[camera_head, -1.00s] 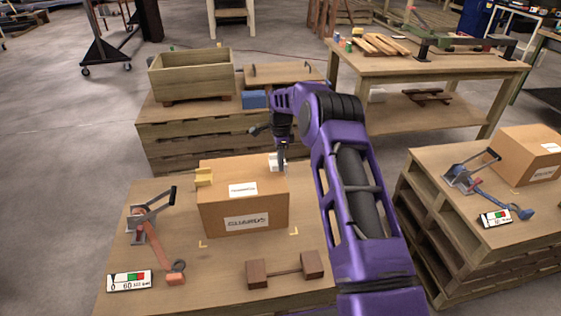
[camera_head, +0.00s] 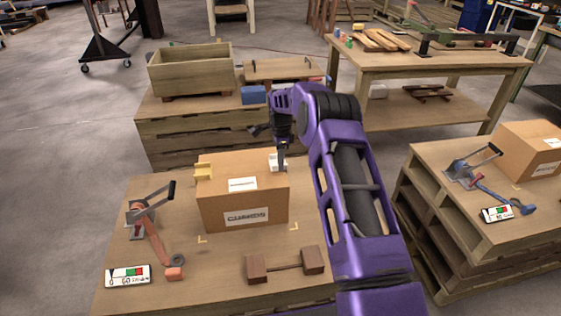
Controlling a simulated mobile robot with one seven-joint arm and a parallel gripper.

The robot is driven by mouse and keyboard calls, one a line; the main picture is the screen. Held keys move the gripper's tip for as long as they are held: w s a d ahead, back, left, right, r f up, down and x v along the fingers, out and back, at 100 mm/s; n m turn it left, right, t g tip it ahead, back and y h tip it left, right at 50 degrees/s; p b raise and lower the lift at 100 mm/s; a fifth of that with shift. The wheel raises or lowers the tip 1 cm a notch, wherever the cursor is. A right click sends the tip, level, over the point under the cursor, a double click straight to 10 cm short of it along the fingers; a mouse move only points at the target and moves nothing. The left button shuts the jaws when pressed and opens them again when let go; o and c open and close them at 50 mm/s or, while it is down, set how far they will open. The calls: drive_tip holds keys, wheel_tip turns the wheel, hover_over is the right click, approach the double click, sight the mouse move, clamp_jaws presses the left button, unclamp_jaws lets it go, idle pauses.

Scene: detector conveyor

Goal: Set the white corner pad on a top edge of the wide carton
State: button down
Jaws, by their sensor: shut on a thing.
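The wide carton (camera_head: 243,194) is a brown box with white labels on its top and front, standing on the near wooden table. The white corner pad (camera_head: 274,162) is at the carton's top right edge, partly hidden by my gripper. My gripper (camera_head: 281,164) is pointed down and shut on the white pad. The pad looks to be at the edge, but I cannot tell whether it is touching the carton.
A strap tensioner (camera_head: 150,214) and a gauge card (camera_head: 128,275) lie left of the carton. A brown two-block tool (camera_head: 285,265) lies in front. A wooden crate (camera_head: 190,73) and blue block (camera_head: 254,95) are behind. Another carton (camera_head: 529,149) stands on the right pallet.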

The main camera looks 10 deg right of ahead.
drive_tip(key=shift+f, duration=0.15)
drive_tip(key=c, duration=0.8)
unclamp_jaws()
drive_tip(key=shift+c, duration=0.2)
wheel_tip(320, 180, up, 18)
drive_tip(key=p, duration=0.2)
drive_tip(key=shift+f, duration=0.25)
